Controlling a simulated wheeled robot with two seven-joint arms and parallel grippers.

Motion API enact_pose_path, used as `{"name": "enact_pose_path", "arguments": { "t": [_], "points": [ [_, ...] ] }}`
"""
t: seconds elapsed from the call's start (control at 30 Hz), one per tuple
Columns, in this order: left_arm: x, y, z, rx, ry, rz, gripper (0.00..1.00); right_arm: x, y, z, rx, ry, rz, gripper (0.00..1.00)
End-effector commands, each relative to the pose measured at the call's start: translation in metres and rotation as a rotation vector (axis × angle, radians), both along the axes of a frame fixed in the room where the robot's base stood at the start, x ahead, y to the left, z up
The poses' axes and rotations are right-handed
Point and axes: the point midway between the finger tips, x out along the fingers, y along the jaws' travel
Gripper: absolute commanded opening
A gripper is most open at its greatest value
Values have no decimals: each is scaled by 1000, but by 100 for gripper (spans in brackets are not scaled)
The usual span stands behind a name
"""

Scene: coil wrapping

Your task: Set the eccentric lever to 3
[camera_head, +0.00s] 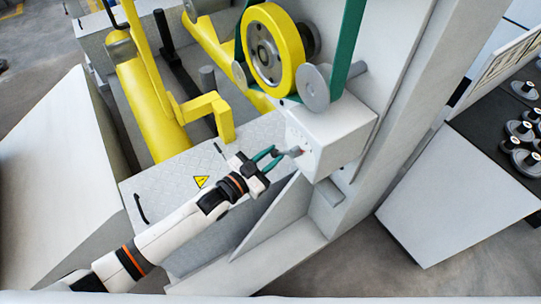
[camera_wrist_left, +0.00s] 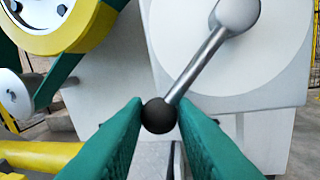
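The eccentric lever is a thin metal rod (camera_wrist_left: 200,62) with a round dark knob (camera_wrist_left: 159,116) at its lower left end and a silver round hub (camera_wrist_left: 237,14) at the upper right. It slants down to the left in the left wrist view. My left gripper (camera_head: 279,152) is at the lever on the front of the white machine box (camera_head: 335,130). Its green fingers (camera_wrist_left: 160,110) stand on both sides of the knob, which fills the gap between their tips. The dial numbers cannot be read. My right gripper is not in view.
A yellow wheel (camera_head: 272,50) and a grey roller (camera_head: 315,88) stand just above the box. A yellow bracket (camera_head: 205,108) is to the left. A white panel (camera_head: 455,195) and a dark rack with several spools (camera_head: 522,130) are at the right.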

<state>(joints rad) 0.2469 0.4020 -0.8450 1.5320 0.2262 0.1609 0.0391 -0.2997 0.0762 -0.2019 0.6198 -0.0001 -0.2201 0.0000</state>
Motion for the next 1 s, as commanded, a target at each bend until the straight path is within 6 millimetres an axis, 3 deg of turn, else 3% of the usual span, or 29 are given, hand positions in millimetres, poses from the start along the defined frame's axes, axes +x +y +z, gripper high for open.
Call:
{"name": "enact_pose_path", "arguments": {
  "t": [0.03,0.13,0.33,0.63,0.93,0.97,1.0],
  "points": [
    [0,0,0,0,0,0,15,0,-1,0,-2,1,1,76],
    [0,0,0,0,0,0,0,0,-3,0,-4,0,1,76],
    [-1,0,0,-14,20,1,0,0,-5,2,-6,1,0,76],
    [-19,-13,-12,-209,307,1,0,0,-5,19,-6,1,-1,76],
    [-20,-13,-14,-221,321,1,0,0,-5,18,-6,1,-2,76],
    [-19,-13,-14,-221,321,1,28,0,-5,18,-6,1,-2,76],
    [-19,-13,-14,-220,320,1,34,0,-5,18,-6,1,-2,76]
  ]
}}
